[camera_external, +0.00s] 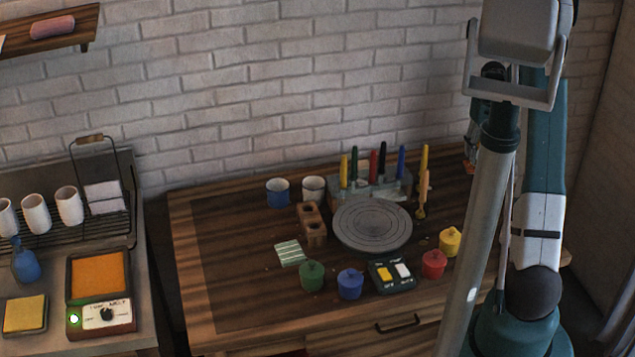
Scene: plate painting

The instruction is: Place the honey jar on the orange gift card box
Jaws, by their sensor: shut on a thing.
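Only a sliver of my gripper (470,140) shows, at the right, behind my arm's grey link, above the back right of the wooden table. It is shut on a small orange-brown thing (470,163), mostly hidden by the arm; I cannot tell whether this is the honey jar. No other thing can be made out as the honey jar. I cannot pick out a gift card box for sure. An orange square surface (98,275) lies in a dark frame on the left counter, behind a panel with a knob and a green light.
The table's left side is clear. White cups (68,205) stand on the left counter.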

